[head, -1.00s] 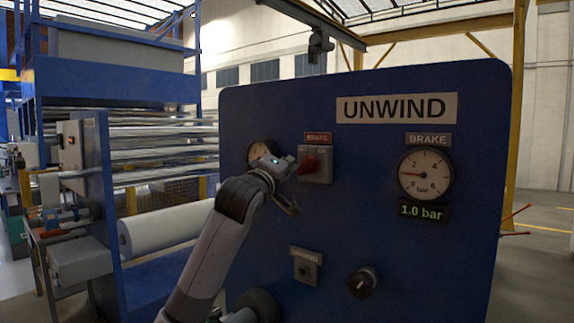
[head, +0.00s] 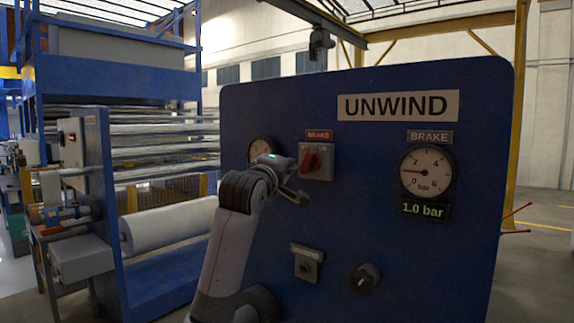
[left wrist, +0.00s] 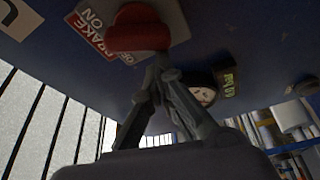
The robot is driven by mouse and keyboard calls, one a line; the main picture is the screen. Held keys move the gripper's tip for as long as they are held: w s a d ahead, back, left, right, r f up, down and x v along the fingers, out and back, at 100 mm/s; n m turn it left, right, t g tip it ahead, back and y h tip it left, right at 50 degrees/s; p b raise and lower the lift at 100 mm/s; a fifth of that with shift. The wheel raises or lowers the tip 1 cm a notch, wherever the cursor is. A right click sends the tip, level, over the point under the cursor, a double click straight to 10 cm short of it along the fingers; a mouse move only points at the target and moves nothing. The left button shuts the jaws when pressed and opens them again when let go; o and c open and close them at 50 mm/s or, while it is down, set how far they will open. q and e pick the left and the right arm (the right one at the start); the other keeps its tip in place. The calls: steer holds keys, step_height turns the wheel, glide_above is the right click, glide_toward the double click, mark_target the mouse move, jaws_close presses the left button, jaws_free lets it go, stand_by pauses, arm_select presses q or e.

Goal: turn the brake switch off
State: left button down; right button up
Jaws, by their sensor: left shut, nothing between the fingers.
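The brake switch (head: 312,161) is a red knob on a grey plate under a red "BRAKE" label, on the blue unwind panel. In the head view its handle slants from upper right to lower left. In the left wrist view the red knob (left wrist: 138,28) is at the top, beside a label reading "BRAKE ON"; "OFF" is partly hidden. My left gripper (head: 297,180) is just left of and below the knob in the head view. Its fingertips (left wrist: 160,66) are shut and empty, close to the knob; I cannot tell whether they touch it. My right gripper is not in view.
The panel (head: 400,265) also carries a brake gauge (head: 427,172) with a "1.0 bar" display (head: 424,209), a lower grey switch (head: 306,264) and a black knob (head: 364,279). Another gauge (head: 262,150) is partly behind my left gripper. A white roll (head: 170,228) lies to the left.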

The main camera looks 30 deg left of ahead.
arm_select(q)
steer(key=shift+d+f+n+g, duration=0.15)
steer(key=shift+n+g, duration=0.15)
steer(key=shift+n, duration=0.4)
steer(key=n+p, duration=0.1)
steer(key=f+n+g+p, duration=0.1)
steer(key=n, duration=0.1)
steer(key=d+n+p, duration=0.1)
steer(key=shift+f+h, duration=0.25)
steer(key=shift+h, duration=0.05)
steer(key=shift+d+f, duration=0.1)
steer(key=shift+f, duration=0.1)
steer(key=shift+d+f, duration=0.15)
steer(key=shift+d, duration=0.15)
stand_by(1.1)
stand_by(0.5)
